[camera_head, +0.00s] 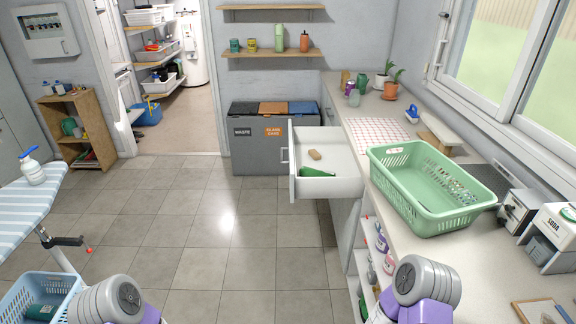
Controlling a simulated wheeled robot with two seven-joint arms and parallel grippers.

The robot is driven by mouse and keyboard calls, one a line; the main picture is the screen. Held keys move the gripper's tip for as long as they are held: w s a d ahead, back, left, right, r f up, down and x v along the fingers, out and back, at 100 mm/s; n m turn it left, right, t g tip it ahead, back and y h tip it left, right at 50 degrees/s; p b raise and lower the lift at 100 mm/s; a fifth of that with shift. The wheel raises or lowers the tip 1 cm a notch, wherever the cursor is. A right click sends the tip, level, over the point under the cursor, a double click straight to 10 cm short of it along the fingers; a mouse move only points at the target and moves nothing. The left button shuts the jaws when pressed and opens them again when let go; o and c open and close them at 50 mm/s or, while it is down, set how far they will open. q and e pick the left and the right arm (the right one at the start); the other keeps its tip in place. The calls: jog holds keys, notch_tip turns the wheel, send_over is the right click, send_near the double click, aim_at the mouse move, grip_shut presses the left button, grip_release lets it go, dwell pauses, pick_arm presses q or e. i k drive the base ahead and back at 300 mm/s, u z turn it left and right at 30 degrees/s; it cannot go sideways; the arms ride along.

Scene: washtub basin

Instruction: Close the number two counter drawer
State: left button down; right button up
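One white counter drawer (292,172) is pulled out from the counter's left side, below the worktop. A small tan block and a green item lie inside it. Its handle (285,155) is on the left-facing front panel. I cannot read any number on it. Parts of both my arms show at the bottom edge, the left one at bottom left and the right one at bottom right over the counter front. Neither gripper's fingers are in view. Both arms are well apart from the drawer.
A green basket (432,188) stands on the counter (400,214), near its edge. Grey waste bins (262,150) stand behind the drawer. Open shelves with bottles (370,250) are under the counter. An ironing board (25,205) is at left. The tiled floor (210,235) between is clear.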

aim_at(331, 143)
jog(key=u, duration=0.65)
jog(key=i, duration=1.5)
jog(key=z, duration=0.95)
jog(key=i, duration=0.3)
jog(key=z, duration=0.35)
jog(key=k, duration=0.45)
jog(key=u, duration=0.2)
jog(key=i, duration=1.25)
jog(key=z, duration=0.8)
